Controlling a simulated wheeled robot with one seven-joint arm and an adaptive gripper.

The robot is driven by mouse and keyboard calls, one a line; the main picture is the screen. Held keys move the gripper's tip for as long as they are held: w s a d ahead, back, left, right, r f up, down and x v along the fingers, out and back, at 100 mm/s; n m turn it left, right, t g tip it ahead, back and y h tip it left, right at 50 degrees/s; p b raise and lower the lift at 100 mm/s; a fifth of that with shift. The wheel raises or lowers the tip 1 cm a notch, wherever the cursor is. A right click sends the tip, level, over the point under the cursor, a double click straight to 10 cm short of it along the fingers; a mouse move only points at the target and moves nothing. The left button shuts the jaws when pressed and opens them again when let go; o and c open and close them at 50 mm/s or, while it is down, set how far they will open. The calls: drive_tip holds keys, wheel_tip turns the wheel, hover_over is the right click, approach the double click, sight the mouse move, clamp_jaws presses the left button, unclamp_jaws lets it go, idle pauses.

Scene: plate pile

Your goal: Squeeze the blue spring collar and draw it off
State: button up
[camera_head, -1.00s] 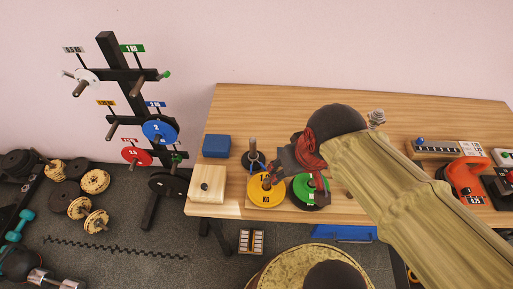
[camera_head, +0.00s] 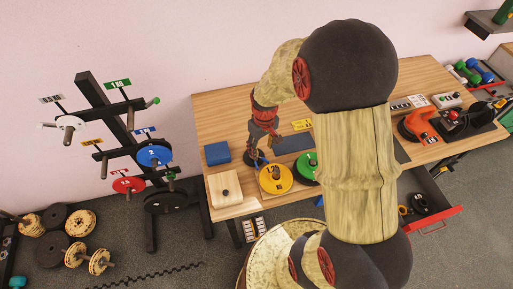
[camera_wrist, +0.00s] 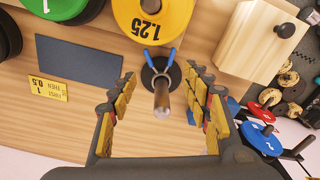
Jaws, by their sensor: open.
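The blue spring collar (camera_wrist: 172,56) sits low on an upright metal post (camera_wrist: 162,100) with a round dark base (camera_wrist: 149,74). Its two blue prongs stick out on the side toward the yellow 1.25 plate (camera_wrist: 152,17). In the head view the collar is small and partly covered by my gripper (camera_head: 263,150). My gripper is open and empty above the post. In the wrist view its fingers (camera_wrist: 162,76) stand apart, one on each side of the post, not touching it. The yellow plate (camera_head: 275,179) and a green plate (camera_head: 307,167) lie beside the post.
A pale wooden block (camera_head: 224,187) and a blue box (camera_head: 217,153) stand on the table's left side. A dark mat (camera_wrist: 80,60) and a yellow label (camera_wrist: 48,89) lie near the post. A rack with plates (camera_head: 155,156) stands left. An open red drawer (camera_head: 438,219) juts out at right.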

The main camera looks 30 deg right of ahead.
drive_tip(key=shift+w+f+b, duration=0.2)
drive_tip(key=shift+f+b, duration=2.8)
drive_tip(key=shift+f, duration=1.5)
drive_tip(key=shift+c, duration=0.4)
drive_tip(key=c, duration=1.1)
clamp_jaws()
